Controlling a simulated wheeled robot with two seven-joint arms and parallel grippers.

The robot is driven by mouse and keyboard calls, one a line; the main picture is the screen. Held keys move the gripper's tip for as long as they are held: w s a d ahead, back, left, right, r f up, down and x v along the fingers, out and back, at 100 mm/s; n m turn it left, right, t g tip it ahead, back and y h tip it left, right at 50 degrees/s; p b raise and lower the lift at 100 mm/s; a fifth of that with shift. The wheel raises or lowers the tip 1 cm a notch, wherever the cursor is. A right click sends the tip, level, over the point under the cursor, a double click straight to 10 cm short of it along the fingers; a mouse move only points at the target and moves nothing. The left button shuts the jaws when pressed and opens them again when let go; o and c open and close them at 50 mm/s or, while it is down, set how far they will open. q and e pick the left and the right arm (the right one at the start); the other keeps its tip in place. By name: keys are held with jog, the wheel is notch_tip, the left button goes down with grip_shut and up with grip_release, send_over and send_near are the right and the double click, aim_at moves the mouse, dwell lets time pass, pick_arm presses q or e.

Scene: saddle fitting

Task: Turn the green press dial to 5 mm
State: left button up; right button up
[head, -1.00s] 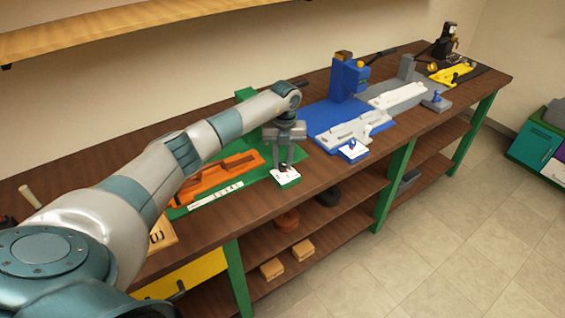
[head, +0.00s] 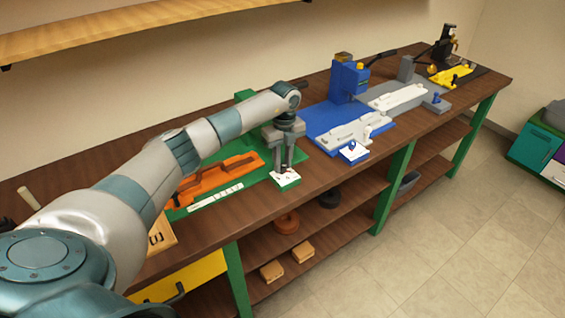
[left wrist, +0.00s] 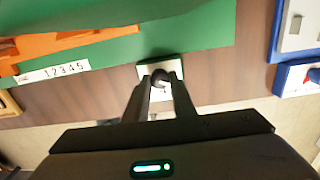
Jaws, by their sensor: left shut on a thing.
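The green press has a green base (head: 208,201) on the bench, with an orange fixture (head: 222,177) and a white numbered scale strip (head: 216,197). In the left wrist view the scale (left wrist: 52,73) reads 1 2 3 4 5. The dial block (head: 287,181), green with a white top, sits at the bench's front edge. In the left wrist view its white plate (left wrist: 174,69) lies beneath a dark round knob (left wrist: 160,76). My left gripper (head: 285,168) points down over the block, and its fingers (left wrist: 159,82) are shut on the dark dial knob. The dial's pointer and marks are hidden or too small to read.
A blue press (head: 348,80) with its own white-topped block (head: 354,151) stands to the right. A grey press (head: 406,70) and a black-and-yellow one (head: 452,74) stand farther along. A wooden shelf (head: 150,25) hangs above. The bench's front edge is close to the gripper.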

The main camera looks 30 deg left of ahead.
aim_at(284, 165)
pick_arm(q)
jog(key=o, duration=1.1)
jog(key=shift+c, duration=0.2)
jog(key=shift+r, duration=0.1)
jog(key=shift+r, duration=0.45)
notch_tip(284, 165, up, 16)
jog(key=b, duration=0.5)
jog(key=shift+w+r, duration=0.2)
jog(key=shift+w, duration=0.05)
jog(key=shift+d, duration=0.15)
